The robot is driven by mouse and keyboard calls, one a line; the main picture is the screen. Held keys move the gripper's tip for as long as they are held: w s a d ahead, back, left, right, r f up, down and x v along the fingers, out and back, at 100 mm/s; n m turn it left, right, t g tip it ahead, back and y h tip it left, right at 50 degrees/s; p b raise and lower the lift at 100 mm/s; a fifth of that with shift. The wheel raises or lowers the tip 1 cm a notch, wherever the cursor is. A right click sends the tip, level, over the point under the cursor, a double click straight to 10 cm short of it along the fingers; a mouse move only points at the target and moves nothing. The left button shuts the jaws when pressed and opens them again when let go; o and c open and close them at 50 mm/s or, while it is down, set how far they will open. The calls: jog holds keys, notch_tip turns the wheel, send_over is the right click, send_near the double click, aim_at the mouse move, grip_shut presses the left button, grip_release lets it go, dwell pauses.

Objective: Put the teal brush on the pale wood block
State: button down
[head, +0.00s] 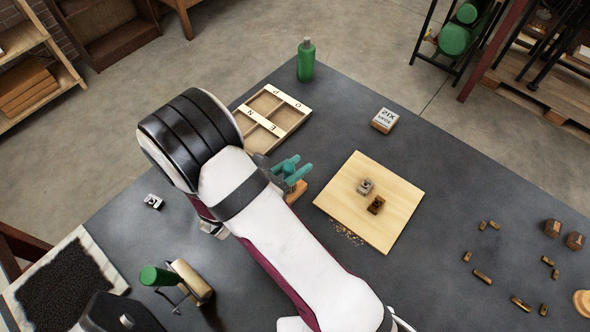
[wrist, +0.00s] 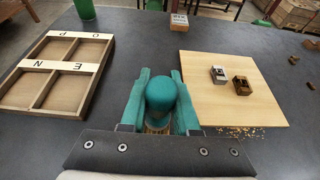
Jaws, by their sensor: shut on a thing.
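The teal brush has a rounded teal knob (wrist: 162,92) that sits between my gripper's teal fingers (wrist: 160,100) in the wrist view. Its brown lower part (head: 297,191) shows below the fingers in the head view. My gripper (head: 291,169) is shut on the brush, left of the pale wood block (head: 400,186). I cannot tell how high the brush is above the table. The pale wood block is a flat square board, also in the wrist view (wrist: 265,108). A grey metal piece (head: 365,186) and a brown-gold piece (head: 376,205) stand on it. My arm hides part of the table.
A divided wooden tray (head: 251,143) with letter strips lies left of the gripper. Crumbs (head: 345,232) lie at the block's near edge. A lettered box (head: 384,120) and green bottle (head: 306,62) stand farther back. Several brass pieces (head: 482,276) lie at right. A green-knobbed press (head: 185,282) stands near left.

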jog(key=shift+f, duration=0.4)
jog(key=c, duration=0.7)
grip_release()
jog(key=shift+f, duration=0.15)
jog(key=shift+o, duration=0.2)
